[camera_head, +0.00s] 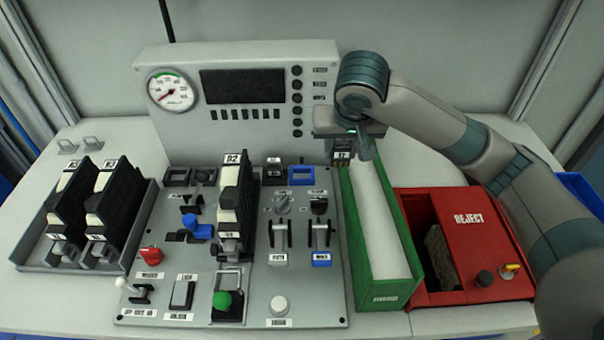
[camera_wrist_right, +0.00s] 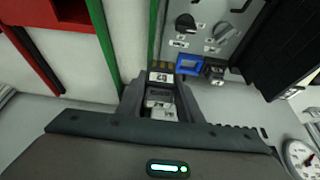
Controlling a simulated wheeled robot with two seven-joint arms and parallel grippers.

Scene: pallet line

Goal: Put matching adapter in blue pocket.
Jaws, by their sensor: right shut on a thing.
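My right gripper (camera_head: 344,148) is shut on a small dark adapter (camera_head: 342,156) with a white label. It holds the adapter over the back end of the green bin, to the right of the blue pocket (camera_head: 301,175). The blue pocket is a square blue frame at the panel's back right and looks empty. In the right wrist view the held adapter (camera_wrist_right: 160,78) sits between the fingers, with the blue pocket (camera_wrist_right: 189,63) just beyond it to the right. Another labelled dark adapter (camera_head: 273,168) stands left of the blue pocket. My left gripper is not in view.
The green bin (camera_head: 389,298) with a white inside lies right of the panel. A red REJECT box (camera_head: 480,235) stands beyond it. A tall black module (camera_head: 237,200) rises from the panel, left of the pocket. A gauge console (camera_head: 240,130) stands behind.

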